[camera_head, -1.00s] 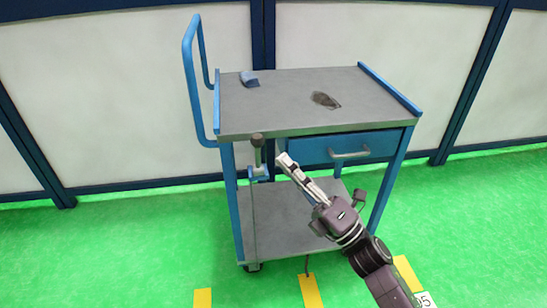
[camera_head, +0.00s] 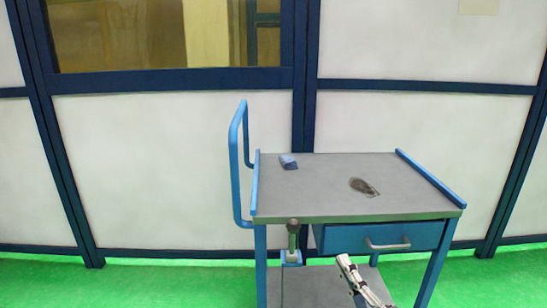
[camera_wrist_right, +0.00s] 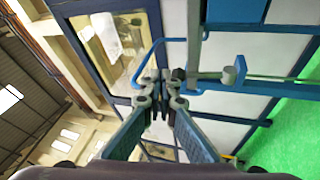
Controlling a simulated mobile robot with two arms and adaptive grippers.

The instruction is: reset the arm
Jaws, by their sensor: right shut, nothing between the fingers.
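My right gripper (camera_head: 343,260) comes in from the bottom edge in the head view, in front of the trolley and just below its blue drawer. Most of its arm is cut off by the frame. In the right wrist view the two fingers of the right gripper (camera_wrist_right: 163,86) meet at their tips, with nothing between them. My left gripper is in neither view.
A blue and grey trolley (camera_head: 330,197) stands ahead. On its top lie a small blue-grey piece (camera_head: 288,162) and a dark flat item (camera_head: 363,187). An upright grey-headed post (camera_head: 293,235) is at its front left. Panelled walls stand behind; green floor shows both sides.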

